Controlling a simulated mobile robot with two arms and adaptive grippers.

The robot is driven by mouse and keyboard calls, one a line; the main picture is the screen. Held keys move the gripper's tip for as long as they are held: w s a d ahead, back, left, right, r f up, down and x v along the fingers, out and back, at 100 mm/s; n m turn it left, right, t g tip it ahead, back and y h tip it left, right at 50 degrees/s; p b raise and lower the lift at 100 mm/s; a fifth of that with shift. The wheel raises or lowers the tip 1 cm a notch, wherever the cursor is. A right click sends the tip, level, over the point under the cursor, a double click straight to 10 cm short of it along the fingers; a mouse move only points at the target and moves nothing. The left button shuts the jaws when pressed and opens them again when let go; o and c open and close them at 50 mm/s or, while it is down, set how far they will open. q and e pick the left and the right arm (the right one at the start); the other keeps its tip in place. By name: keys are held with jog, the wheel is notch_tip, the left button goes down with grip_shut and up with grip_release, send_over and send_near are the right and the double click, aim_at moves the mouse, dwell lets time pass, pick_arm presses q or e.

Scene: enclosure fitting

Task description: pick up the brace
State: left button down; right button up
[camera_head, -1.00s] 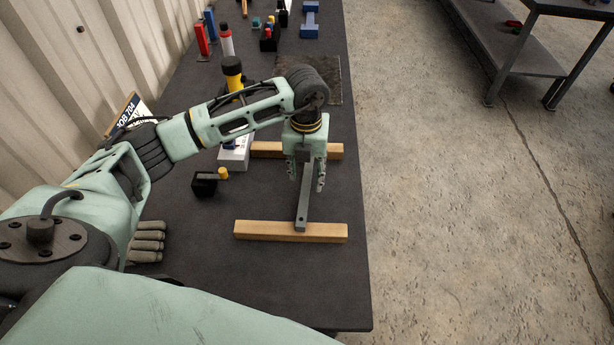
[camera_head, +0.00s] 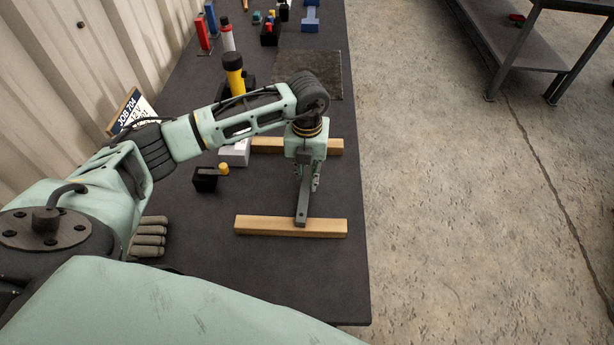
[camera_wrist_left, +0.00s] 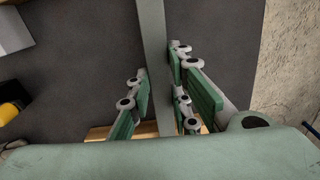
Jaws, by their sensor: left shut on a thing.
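The brace (camera_head: 302,208) is a narrow grey bar. Its near end lies over the near wooden strip (camera_head: 325,227); its other end is hidden under my gripper and arm. My left gripper (camera_head: 305,184) points down with its fingers shut on the middle part of the brace. In the left wrist view the brace (camera_wrist_left: 153,35) runs between the two green-padded fingers of the left gripper (camera_wrist_left: 165,90). I cannot tell any gap between brace and strips. My right gripper is not in view.
A second wooden strip (camera_head: 330,146) lies farther back. A black block with a yellow knob (camera_head: 206,179), a white block (camera_head: 236,153) and a yellow-black cylinder (camera_head: 234,75) stand left of the brace. The dark table (camera_head: 265,275) is clear in front of the near strip.

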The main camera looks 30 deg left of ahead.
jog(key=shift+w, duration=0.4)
pick_arm(q)
jog(key=shift+r, duration=0.15)
